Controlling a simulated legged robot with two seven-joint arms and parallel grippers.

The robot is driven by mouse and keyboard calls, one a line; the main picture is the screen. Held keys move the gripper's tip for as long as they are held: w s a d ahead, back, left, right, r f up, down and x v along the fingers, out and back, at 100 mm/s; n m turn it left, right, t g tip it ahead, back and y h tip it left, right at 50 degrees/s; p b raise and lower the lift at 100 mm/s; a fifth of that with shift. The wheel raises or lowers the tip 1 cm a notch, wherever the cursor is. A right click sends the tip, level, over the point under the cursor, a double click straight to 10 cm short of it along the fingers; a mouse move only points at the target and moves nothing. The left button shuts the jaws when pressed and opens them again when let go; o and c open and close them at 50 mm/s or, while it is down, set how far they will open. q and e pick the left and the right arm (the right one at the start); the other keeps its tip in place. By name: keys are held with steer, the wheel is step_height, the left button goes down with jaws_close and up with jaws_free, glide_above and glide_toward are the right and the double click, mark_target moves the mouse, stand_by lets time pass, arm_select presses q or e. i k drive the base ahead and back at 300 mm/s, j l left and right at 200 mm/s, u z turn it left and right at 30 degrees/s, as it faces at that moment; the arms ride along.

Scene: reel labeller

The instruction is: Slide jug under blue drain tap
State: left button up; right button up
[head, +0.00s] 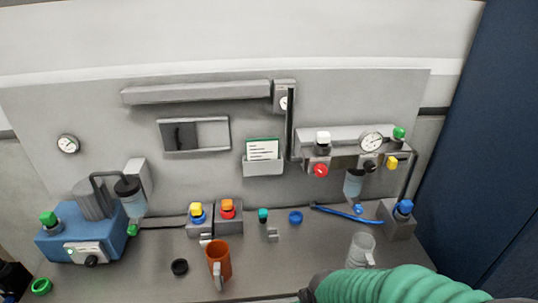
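A clear jug (361,250) with a handle stands upright at the right of the bench, its lower part hidden by my green-sleeved arm. An orange jug (219,262) stands upright near the front middle. A small blue tap (358,209) sits below a clear filter bowl (354,184) on the right of the panel; the clear jug stands in front of it, lower in the picture. My sleeved arm comes in from the lower right, its dark end pointing left. No fingers of my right gripper show. My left gripper is out of view.
A blue hose (338,212) lies behind the clear jug. A grey block with a blue knob (403,207) stands to its right. A blue pump unit (82,240) stands left. Bench between the jugs is mostly clear.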

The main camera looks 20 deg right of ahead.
mark_target(362, 244)
steer(key=z, duration=1.45)
